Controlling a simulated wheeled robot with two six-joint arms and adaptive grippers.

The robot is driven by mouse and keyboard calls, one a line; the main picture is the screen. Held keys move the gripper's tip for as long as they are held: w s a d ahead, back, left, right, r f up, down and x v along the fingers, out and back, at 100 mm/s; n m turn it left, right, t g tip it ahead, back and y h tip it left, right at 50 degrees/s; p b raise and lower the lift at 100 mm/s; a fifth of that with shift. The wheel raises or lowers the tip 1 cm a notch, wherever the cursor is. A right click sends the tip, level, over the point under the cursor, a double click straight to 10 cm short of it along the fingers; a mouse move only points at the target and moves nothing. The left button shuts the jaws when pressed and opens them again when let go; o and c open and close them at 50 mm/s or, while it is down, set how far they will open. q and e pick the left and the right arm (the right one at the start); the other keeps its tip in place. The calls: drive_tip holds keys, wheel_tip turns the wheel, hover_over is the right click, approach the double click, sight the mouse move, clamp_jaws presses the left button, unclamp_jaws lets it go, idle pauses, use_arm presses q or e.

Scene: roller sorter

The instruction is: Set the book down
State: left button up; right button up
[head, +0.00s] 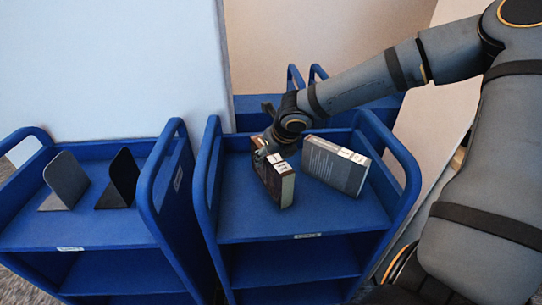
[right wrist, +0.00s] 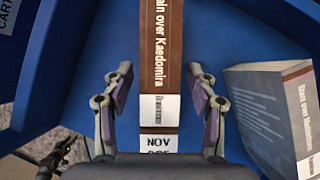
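A brown book (head: 274,181) stands upright on the top shelf of the right blue cart (head: 260,228). In the right wrist view the brown book (right wrist: 161,50) shows its spine with white labels, one reading NOV. My right gripper (head: 268,150) is at the upper rear end of this book. In the right wrist view my right gripper (right wrist: 160,95) is open, one finger on each side of the spine, with a visible gap on both sides. My left gripper is in neither view.
A grey book (head: 335,165) stands just right of the brown one, also in the wrist view (right wrist: 272,110). The left blue cart (head: 85,232) holds a grey bookend (head: 66,180) and a black bookend (head: 122,178). The right cart's front left shelf area is clear.

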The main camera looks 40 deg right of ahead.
drive_tip(key=p+v, duration=0.1)
drive_tip(key=v, duration=0.3)
drive_tip(key=p+v, duration=0.1)
drive_tip(key=v, duration=0.1)
drive_tip(key=shift+r+p, duration=0.35)
drive_tip(key=shift+r, duration=0.15)
drive_tip(key=v, duration=0.4)
drive_tip(key=shift+s, duration=0.1)
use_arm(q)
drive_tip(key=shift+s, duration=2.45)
use_arm(e)
drive_tip(key=shift+s+r, duration=0.4)
drive_tip(key=shift+r, duration=0.15)
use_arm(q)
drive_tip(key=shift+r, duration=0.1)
